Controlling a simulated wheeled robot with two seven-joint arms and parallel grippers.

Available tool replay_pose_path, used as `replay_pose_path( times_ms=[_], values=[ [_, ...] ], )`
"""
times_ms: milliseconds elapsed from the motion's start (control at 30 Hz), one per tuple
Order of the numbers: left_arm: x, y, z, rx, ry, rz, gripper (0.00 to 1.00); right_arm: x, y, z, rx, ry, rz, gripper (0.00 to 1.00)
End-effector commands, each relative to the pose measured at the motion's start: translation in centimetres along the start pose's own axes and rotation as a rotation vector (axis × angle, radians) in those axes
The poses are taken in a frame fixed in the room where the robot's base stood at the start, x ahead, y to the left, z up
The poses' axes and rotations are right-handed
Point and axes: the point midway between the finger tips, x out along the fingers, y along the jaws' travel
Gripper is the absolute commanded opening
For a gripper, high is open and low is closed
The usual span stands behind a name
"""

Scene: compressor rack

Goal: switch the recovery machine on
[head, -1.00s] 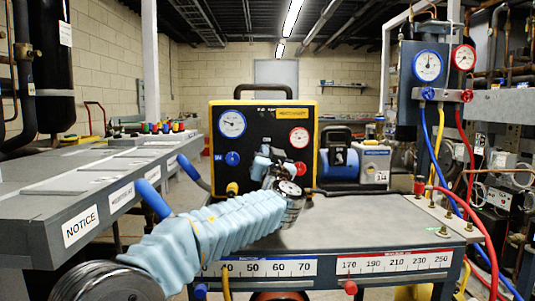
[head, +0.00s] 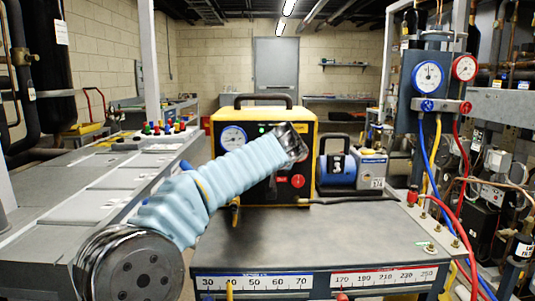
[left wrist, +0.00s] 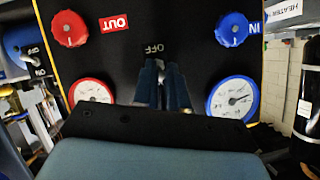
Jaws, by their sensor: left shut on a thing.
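The recovery machine (head: 224,165) is a yellow-framed box with a black front panel, standing at the back of the grey bench. In the left wrist view its panel (left wrist: 120,55) appears upside down, with red OUT and blue IN knobs, two gauges and an OFF label. My left arm reaches across to the panel in the head view and hides its middle. My left gripper (left wrist: 168,85) is at the panel's centre beside the OFF label, its fingers close together. It is shut on the switch, which is mostly hidden between the fingers. My right gripper is not in view.
A blue vacuum pump (head: 337,168) stands right of the machine, with a dark hose on the bench (head: 330,230). A gauge manifold (head: 427,85) with blue, yellow and red hoses hangs at the right. The bench top in front is mostly clear.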

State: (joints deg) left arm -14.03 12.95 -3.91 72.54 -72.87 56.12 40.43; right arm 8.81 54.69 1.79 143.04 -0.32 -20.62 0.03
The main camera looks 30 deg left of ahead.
Motion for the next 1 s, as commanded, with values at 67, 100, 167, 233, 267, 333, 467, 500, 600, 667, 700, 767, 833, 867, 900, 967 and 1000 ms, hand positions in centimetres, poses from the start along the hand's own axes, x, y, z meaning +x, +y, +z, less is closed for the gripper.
replay_pose_path(
  times_ms=[67,100,167,233,267,333,467,500,600,667,700,767,833,867,900,967,1000],
  values=[
    [-0.11,0.10,-0.28,0.003,-0.015,0.009,0.00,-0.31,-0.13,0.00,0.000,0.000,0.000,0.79],
    [-0.10,0.11,-0.28,0.002,-0.022,0.012,0.00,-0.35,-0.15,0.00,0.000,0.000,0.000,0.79],
    [-0.10,0.09,-0.31,0.003,-0.029,0.014,0.00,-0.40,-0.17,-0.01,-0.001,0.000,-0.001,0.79],
    [-0.08,0.10,-0.30,0.005,-0.035,0.016,0.00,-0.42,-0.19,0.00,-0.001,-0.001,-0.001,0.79],
    [-0.08,0.10,-0.29,0.005,-0.037,0.017,0.00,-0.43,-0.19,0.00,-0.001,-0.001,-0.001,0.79],
    [-0.07,0.12,-0.26,0.005,-0.039,0.018,0.00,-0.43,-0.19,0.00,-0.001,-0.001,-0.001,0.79],
    [-0.06,0.12,-0.25,0.005,-0.039,0.017,0.00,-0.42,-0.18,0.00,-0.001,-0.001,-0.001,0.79],
    [-0.06,0.12,-0.25,0.005,-0.039,0.017,0.00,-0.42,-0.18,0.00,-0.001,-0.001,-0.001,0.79],
    [-0.06,0.12,-0.25,0.005,-0.039,0.017,0.00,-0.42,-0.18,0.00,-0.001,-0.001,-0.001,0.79],
    [-0.06,0.12,-0.25,0.005,-0.039,0.017,0.20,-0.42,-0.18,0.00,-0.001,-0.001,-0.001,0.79],
    [-0.05,0.11,-0.24,0.005,-0.039,0.017,0.26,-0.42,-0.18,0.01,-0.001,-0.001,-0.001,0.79],
    [-0.04,0.08,-0.22,0.005,-0.039,0.016,0.35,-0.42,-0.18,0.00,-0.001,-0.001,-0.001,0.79],
    [-0.04,0.04,-0.21,0.005,-0.040,0.015,0.36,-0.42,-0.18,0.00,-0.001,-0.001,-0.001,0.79],
    [-0.03,0.03,-0.20,0.005,-0.040,0.015,0.36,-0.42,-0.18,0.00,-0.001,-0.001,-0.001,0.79],
    [-0.03,0.01,-0.20,0.005,-0.040,0.014,0.36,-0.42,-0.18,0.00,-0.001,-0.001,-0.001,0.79],
    [-0.02,0.00,-0.19,0.005,-0.040,0.014,0.36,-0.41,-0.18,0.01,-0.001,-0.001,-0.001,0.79],
    [-0.02,-0.01,-0.19,0.004,-0.041,0.014,0.36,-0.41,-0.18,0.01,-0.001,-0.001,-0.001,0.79]
  ],
)
